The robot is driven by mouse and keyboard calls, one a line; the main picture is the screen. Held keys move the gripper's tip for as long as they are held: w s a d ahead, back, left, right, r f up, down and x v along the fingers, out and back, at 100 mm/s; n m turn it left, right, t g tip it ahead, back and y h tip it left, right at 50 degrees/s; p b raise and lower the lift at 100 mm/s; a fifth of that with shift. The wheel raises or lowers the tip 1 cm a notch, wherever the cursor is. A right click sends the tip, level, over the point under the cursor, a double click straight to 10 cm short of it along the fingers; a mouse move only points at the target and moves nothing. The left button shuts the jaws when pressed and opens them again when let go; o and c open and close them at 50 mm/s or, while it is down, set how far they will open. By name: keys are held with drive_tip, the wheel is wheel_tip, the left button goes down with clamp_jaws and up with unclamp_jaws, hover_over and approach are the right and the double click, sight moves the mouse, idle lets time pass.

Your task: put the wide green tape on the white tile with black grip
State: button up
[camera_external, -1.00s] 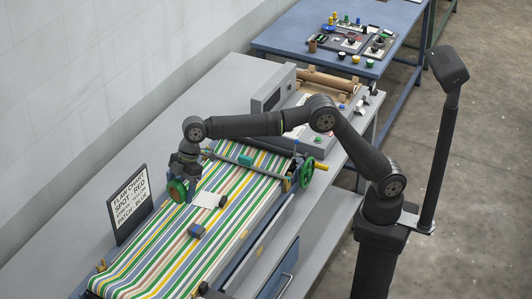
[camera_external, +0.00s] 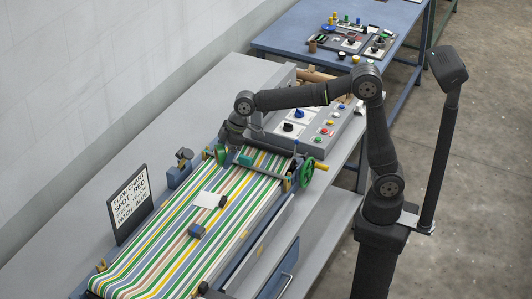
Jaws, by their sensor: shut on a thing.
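The white tile (camera_external: 207,199) lies flat on the striped belt. Its black grip (camera_external: 223,201) stands at its right end. My gripper (camera_external: 229,150) is over the far end of the belt, beyond the tile and up-right of it. It is shut on a green roll (camera_external: 221,154), the wide green tape, which shows small and partly covered at the gripper. The fingers are too small to make out. I cannot tell whether the roll touches anything below.
A crossbar with a teal block (camera_external: 245,160) spans the belt close to my gripper. A green handwheel (camera_external: 306,171) is at its right. A blue block (camera_external: 197,231) lies on the belt. A flaw chart sign (camera_external: 128,204) and a grey-blue device (camera_external: 180,170) stand left.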

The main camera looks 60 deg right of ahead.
drive_tip(key=a+f, duration=0.1)
drive_tip(key=a, duration=0.2)
drive_tip(key=a+f, duration=0.2)
drive_tip(key=a, duration=0.1)
drive_tip(key=a+f, duration=0.2)
drive_tip(key=a, duration=0.1)
drive_tip(key=shift+s+f, duration=0.15)
drive_tip(key=shift+f, duration=0.05)
drive_tip(key=shift+a+f, duration=0.1)
drive_tip(key=shift+f, duration=1.95)
drive_tip(key=o, duration=1)
drive_tip(key=shift+f, duration=0.15)
drive_tip(key=shift+c, duration=0.2)
drive_tip(key=v, duration=1.2)
